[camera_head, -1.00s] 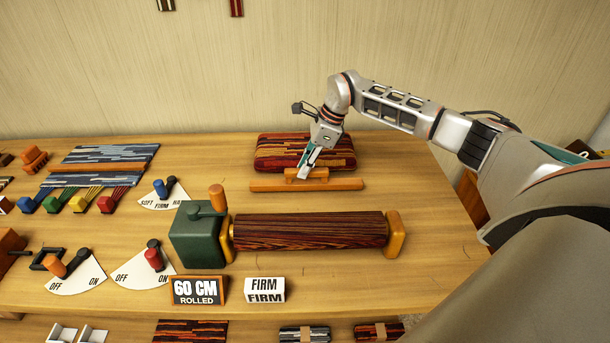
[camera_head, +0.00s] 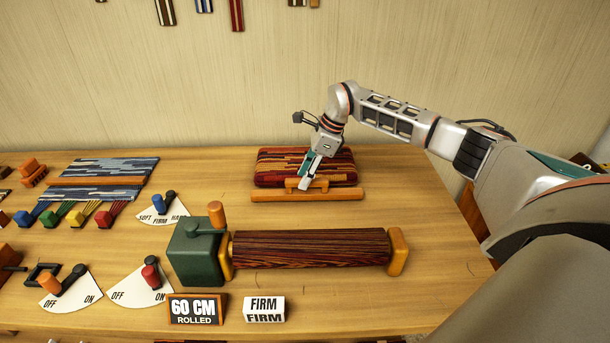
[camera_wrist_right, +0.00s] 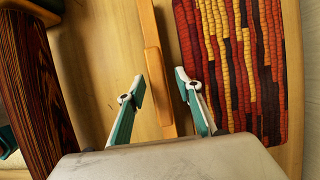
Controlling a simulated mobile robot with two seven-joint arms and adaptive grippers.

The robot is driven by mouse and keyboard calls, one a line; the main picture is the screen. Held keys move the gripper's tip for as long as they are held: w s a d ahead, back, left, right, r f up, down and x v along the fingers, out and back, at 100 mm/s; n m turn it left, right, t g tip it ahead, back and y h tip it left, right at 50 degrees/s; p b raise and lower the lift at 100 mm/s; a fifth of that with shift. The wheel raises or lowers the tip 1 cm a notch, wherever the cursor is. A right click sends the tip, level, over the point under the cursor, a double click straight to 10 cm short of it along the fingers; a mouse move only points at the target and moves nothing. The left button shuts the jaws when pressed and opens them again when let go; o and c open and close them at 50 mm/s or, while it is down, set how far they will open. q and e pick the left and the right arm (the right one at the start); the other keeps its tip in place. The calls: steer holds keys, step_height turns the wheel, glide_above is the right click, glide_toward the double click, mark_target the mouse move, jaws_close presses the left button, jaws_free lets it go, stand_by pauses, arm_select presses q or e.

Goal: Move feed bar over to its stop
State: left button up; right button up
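The feed bar (camera_head: 335,195) is a long orange wooden bar with a raised grip (camera_head: 320,184) at its middle. It lies on the table in front of a red, orange and dark striped woven pad (camera_head: 275,168). My right gripper (camera_head: 304,186) is over the raised grip. In the right wrist view, the open fingers (camera_wrist_right: 160,88) are apart on either side of the feed bar (camera_wrist_right: 152,60), with gaps showing; the pad (camera_wrist_right: 230,60) lies to the right. I cannot make out a separate stop. My left gripper is not in view.
A striped roller (camera_head: 310,247) with a green crank box (camera_head: 196,252) and orange end block (camera_head: 397,252) lies in front of the bar. "60 CM" (camera_head: 195,309) and "FIRM" (camera_head: 264,309) signs stand nearer. Lever dials are at left. The table right of the bar is clear.

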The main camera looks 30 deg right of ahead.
steer(key=v, duration=1.1)
steer(key=shift+d+r, duration=0.15)
steer(key=shift+r, duration=0.2)
steer(key=shift+s, duration=0.1)
